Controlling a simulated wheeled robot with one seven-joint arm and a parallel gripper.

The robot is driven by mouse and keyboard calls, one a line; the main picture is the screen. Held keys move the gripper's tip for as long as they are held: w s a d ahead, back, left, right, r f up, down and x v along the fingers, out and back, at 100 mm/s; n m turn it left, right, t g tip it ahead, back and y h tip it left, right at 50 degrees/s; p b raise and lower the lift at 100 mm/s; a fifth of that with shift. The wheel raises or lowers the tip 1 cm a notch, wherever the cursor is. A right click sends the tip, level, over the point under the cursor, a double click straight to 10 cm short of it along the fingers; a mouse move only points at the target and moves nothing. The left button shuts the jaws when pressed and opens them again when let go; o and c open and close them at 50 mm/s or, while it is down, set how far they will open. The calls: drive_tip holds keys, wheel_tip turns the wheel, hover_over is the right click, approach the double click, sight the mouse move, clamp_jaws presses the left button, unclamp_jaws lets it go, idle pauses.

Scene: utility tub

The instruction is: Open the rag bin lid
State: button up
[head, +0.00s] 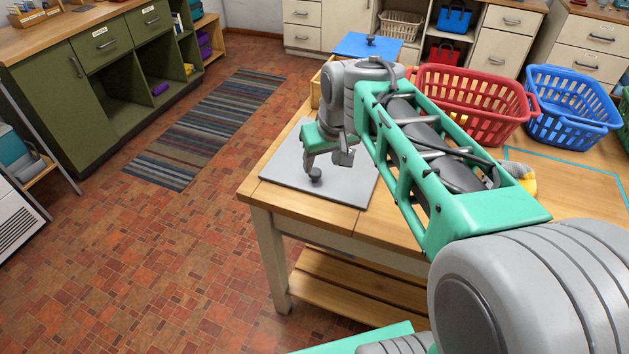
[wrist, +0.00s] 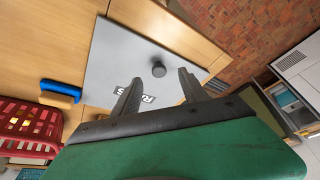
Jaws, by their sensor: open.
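The rag bin lid is a flat grey panel (head: 290,178) set in the wooden table top, and it lies level. It also fills the middle of the wrist view (wrist: 112,60), with a white label (wrist: 148,98) starting with R, partly hidden by my finger. A dark round knob (wrist: 159,69) stands up from the lid; the head view shows it too (head: 315,174). My gripper (head: 329,160) hangs over the lid, fingers pointing down. In the wrist view its fingers (wrist: 160,76) are apart and empty, with the knob appearing just beyond and between their tips.
Red (head: 470,95) and blue (head: 575,110) baskets stand at the back right. Open floor (head: 180,250) lies left of the table.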

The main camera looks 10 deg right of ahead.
sight(315, 171)
drive_tip(key=x, duration=0.3)
drive_tip(key=w+x, duration=0.1)
drive_tip(key=x, duration=0.2)
drive_tip(key=w+x, duration=0.1)
drive_tip(key=x, duration=0.2)
drive_tip(key=shift+d+r, duration=0.2)
drive_tip(key=shift+r, duration=0.1)
drive_tip(key=shift+c, duration=0.5)
drive_tip(key=shift+s, duration=0.1)
clamp_jaws()
